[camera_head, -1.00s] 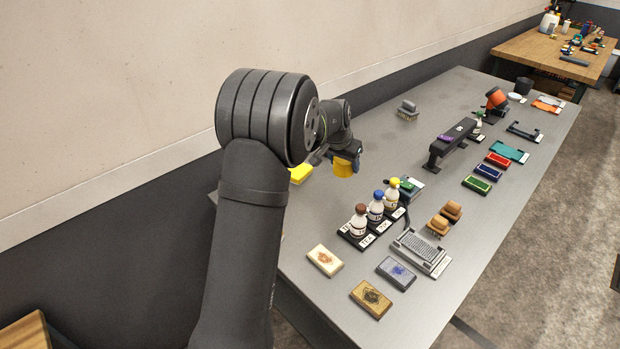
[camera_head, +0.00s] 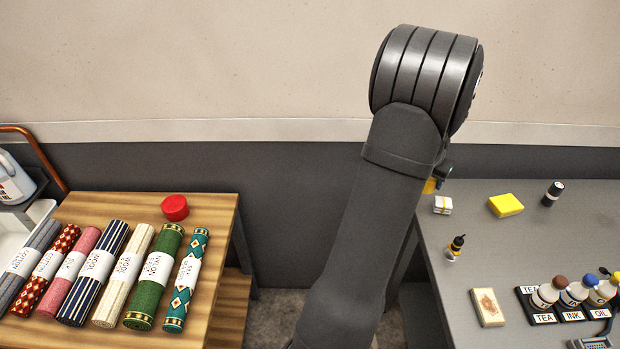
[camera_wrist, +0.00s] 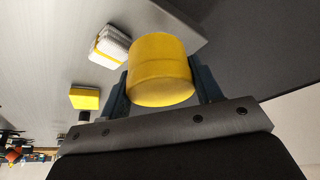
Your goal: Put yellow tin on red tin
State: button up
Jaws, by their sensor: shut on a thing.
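The yellow tin (camera_wrist: 160,70) is held between the two jaws of my gripper (camera_wrist: 161,85) in the wrist view. In the head view only a sliver of the yellow tin (camera_head: 430,186) shows behind my arm, near the left end of the grey table. The red tin (camera_head: 175,207) stands on the wooden table at the left, behind the rolled rugs. It is apart from my gripper, well to its left, with nothing on top of it. My arm hides most of my gripper (camera_head: 437,178) in the head view.
Several rolled rugs (camera_head: 97,265) lie in front of the red tin on the wooden table (camera_head: 222,215). A gap separates this from the grey table (camera_head: 470,215), which holds a yellow block (camera_head: 505,205), bottles and a white stack (camera_head: 442,205). A jug (camera_head: 14,180) stands far left.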

jog(key=s+a+f+n+y, duration=0.1)
jog(key=a+f+n, duration=0.25)
jog(key=a, duration=0.75)
jog(key=s+a+f+n+t+y, duration=0.15)
jog(key=a+f, duration=0.35)
jog(key=a, duration=0.6)
jog(key=s+a+f+n+g+y, duration=0.1)
jog(key=a+f+n, duration=0.25)
jog(key=a, duration=0.85)
jog(key=w+a+r+n+y, duration=0.15)
jog(key=a+r, duration=0.25)
jog(key=a, duration=0.7)
jog(key=w+a+r+n, duration=0.2)
jog(key=a+r+n, duration=0.15)
jog(key=a, duration=0.65)
jog(key=w+a+r+n, duration=0.1)
jog(key=a+r, duration=0.4)
jog(key=a, duration=0.6)
send_over(169, 207)
jog(key=s+d, duration=0.1)
jog(key=d, duration=0.1)
jog(key=shift+y, duration=0.3)
jog(key=f, duration=0.6)
jog(key=shift+a+f, duration=0.2)
jog(key=shift+s+a+f, duration=0.1)
jog(key=shift+a+f, duration=0.25)
jog(key=shift+a, duration=0.1)
jog(key=shift+f, duration=1.9)
jog(key=shift+f, duration=0.15)
